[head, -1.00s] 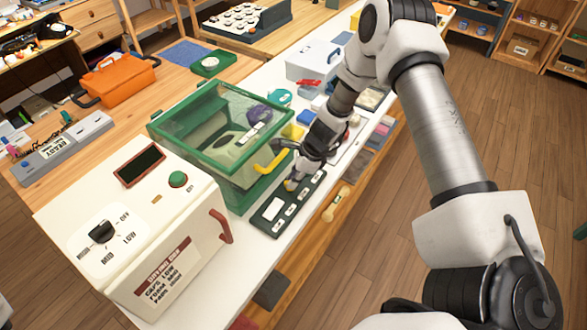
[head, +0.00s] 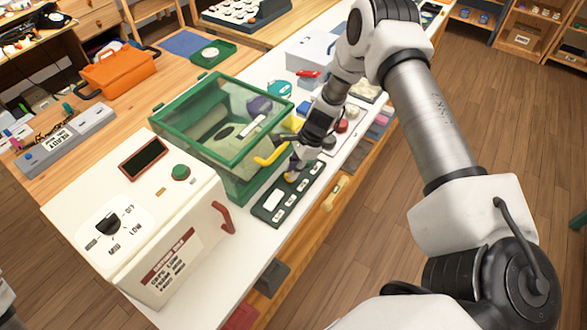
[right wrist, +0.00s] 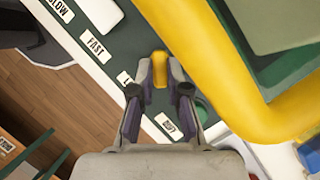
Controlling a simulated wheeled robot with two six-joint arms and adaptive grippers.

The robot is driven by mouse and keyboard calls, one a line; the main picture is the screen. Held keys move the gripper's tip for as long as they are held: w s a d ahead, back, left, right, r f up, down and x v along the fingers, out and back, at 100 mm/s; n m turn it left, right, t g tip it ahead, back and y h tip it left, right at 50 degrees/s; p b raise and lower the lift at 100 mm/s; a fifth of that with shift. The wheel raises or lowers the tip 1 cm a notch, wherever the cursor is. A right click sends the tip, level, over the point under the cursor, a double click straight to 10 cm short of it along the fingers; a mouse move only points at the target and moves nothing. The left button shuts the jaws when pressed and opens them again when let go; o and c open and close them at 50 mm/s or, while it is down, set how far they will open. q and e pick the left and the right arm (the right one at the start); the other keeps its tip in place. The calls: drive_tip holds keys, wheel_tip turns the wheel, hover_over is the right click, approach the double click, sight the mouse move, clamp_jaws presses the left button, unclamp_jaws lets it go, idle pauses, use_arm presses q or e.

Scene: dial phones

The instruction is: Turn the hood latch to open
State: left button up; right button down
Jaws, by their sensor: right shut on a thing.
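The hood is a green-framed box with a clear top (head: 213,112) in the head view, its lid down. A yellow bar handle (head: 268,157) is on its front. A dark green panel (head: 268,206) with white labels lies in front of it. My right gripper (right wrist: 160,82) is shut on a small yellow latch knob (right wrist: 160,62) at the panel, between the labels and the yellow handle. In the head view my right gripper (head: 293,173) hides most of the knob. My left gripper is out of view.
A cream machine (head: 150,215) with a dial and red handle stands at the left of the hood. A white box (head: 312,52) and small colored items are beyond it. The yellow handle passes close beside my right gripper.

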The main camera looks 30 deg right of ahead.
drive_tip(key=shift+s+f, duration=0.1)
drive_tip(key=shift+s, duration=0.05)
drive_tip(key=c, duration=1.1)
unclamp_jaws()
drive_tip(key=shift+c, duration=0.2)
